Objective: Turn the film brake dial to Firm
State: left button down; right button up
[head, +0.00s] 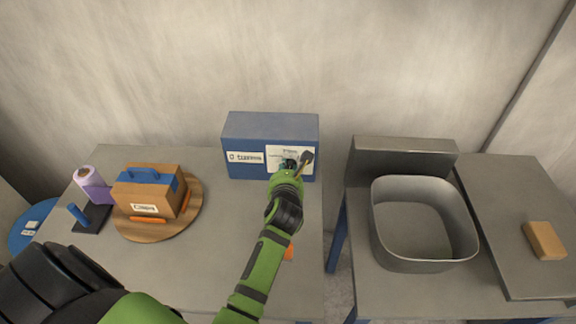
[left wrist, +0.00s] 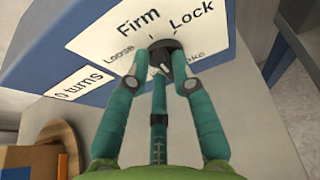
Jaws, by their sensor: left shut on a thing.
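The film brake dial (left wrist: 161,45) is a dark round knob on the white label panel (left wrist: 110,45) of a blue box (head: 270,124). In the left wrist view, the panel reads Loose on the left, Firm above and Lock on the right. My left gripper (left wrist: 160,62) has its teal fingers closed around the dial. It also shows in the head view (head: 292,164), in front of the box's right part, where it hides much of the dial. The dial's exact pointer direction is hard to tell. My right gripper is not in view.
Left of the box, a wooden box with a blue handle (head: 150,190) sits on a round wooden turntable (head: 158,231). A purple roll (head: 90,180) and a dark stand (head: 90,218) are further left. A grey bin (head: 425,258) and tan block (head: 544,241) are at right.

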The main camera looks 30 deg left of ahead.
pick_arm(q)
jog(key=shift+s+d+f, duration=0.1)
jog(key=shift+s+f, duration=0.1)
jog(key=shift+f, duration=0.35)
jog(key=c, duration=1.1)
grip_release()
jog(key=shift+w+r, duration=0.15)
jog(key=shift+r, duration=0.2)
jog(key=shift+r, duration=0.3)
notch_tip(320, 180, up, 9)
jog(key=shift+r, duration=0.1)
